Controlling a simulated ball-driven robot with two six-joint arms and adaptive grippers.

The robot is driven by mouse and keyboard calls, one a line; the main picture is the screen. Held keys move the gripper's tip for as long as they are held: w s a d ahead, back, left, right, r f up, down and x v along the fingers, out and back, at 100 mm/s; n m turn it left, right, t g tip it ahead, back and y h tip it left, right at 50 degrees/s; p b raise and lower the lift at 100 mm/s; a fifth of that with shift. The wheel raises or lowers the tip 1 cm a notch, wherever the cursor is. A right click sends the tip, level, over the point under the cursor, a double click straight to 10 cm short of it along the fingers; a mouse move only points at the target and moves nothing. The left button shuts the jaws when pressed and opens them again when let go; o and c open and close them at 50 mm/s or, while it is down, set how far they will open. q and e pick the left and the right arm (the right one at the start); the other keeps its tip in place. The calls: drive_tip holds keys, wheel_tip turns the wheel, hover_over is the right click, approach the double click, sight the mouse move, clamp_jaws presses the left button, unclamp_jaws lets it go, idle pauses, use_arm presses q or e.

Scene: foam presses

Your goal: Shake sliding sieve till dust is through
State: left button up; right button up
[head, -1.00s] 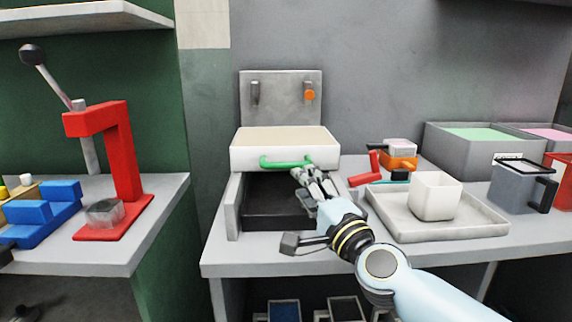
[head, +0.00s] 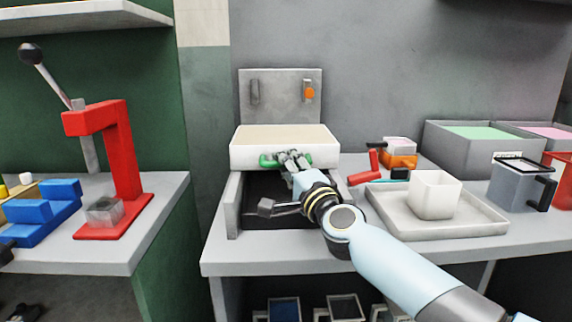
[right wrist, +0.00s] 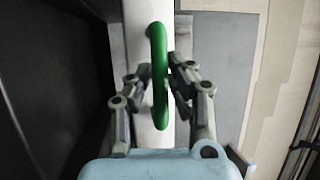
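The sliding sieve is a white tray (head: 262,152) with a pale beige layer inside. It sits on top of a grey frame (head: 232,205) with a dark space under it. A green handle (head: 268,161) is on its front; it also shows in the right wrist view (right wrist: 159,60). My right gripper (head: 292,158) is at this handle and hides part of it. In the right wrist view the two fingers (right wrist: 159,85) stand apart, one on each side of the handle, not visibly closed on it. My left gripper is not in view.
A grey panel (head: 280,97) with a dark knob and an orange knob stands behind the sieve. To the right are a shallow tray (head: 455,226) with a white cup (head: 436,195) and a grey jug (head: 515,184). A red press (head: 122,160) stands on the left bench.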

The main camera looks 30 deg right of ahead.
clamp_jaws()
drive_tip(key=s+a+p, duration=0.1)
drive_tip(key=s+a, duration=0.3)
drive_tip(key=s, duration=0.3)
drive_tip(key=shift+a, duration=0.15)
drive_tip(key=shift+f, duration=0.1)
drive_tip(key=o, duration=0.5)
unclamp_jaws()
drive_tip(key=v, duration=1.2)
